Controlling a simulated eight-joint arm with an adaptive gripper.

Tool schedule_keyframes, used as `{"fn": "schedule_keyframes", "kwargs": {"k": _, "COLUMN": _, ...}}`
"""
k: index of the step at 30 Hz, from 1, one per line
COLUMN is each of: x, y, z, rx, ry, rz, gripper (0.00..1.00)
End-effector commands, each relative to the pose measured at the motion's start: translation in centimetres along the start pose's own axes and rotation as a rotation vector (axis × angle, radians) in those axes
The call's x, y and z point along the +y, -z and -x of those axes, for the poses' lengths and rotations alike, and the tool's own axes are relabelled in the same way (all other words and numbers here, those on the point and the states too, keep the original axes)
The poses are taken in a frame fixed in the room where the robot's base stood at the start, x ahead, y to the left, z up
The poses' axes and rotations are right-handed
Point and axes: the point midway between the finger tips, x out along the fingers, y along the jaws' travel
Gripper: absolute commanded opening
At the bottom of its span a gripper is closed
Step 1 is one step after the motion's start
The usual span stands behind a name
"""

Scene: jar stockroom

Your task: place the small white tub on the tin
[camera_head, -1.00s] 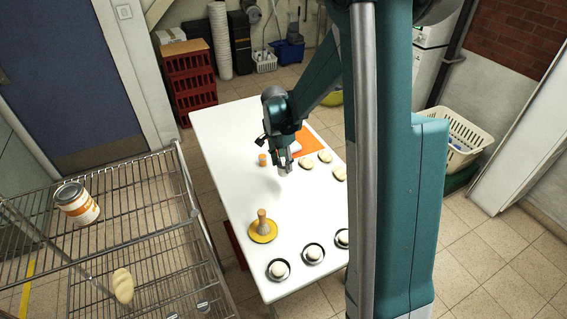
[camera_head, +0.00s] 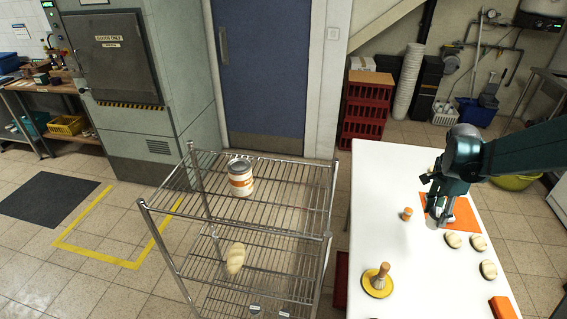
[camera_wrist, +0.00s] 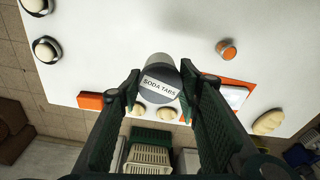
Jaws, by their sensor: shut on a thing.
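The small white tub (camera_wrist: 160,84), with a dark lid lettered "SODA TABS", is between the fingers of my gripper (camera_wrist: 160,76) in the wrist view. The fingers are shut on its sides. In the head view my gripper (camera_head: 440,205) is over the white table beside the orange mat, and the tub there is small and partly hidden by the fingers. The tin (camera_head: 240,179), white with an orange band and a grey top, stands upright on the top shelf of the wire rack (camera_head: 285,203), left of the table and well away from my gripper.
The white table (camera_head: 385,180) holds a small orange-brown jar (camera_head: 406,213), a brush on a yellow dish (camera_head: 377,281), an orange mat (camera_head: 462,213) and several pale rounds. The top shelf is clear around the tin.

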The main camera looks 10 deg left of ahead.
Motion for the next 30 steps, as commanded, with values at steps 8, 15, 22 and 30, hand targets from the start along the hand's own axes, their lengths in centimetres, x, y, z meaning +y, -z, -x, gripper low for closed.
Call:
{"fn": "schedule_keyframes", "kwargs": {"k": 8, "x": 0.1, "y": 0.9, "z": 7.4, "rx": 0.0, "ry": 0.0, "rz": 0.0, "gripper": 0.19}}
{"fn": "schedule_keyframes", "kwargs": {"k": 15, "x": 0.0, "y": 1.7, "z": 13.8, "rx": 0.0, "ry": 0.0, "rz": 0.0, "gripper": 0.19}}
{"fn": "schedule_keyframes", "kwargs": {"k": 22, "x": 0.0, "y": 2.4, "z": 19.9, "rx": 0.0, "ry": 0.0, "rz": 0.0, "gripper": 0.19}}
{"fn": "schedule_keyframes", "kwargs": {"k": 30, "x": 0.1, "y": 3.3, "z": 27.2, "rx": 0.0, "ry": 0.0, "rz": 0.0, "gripper": 0.19}}
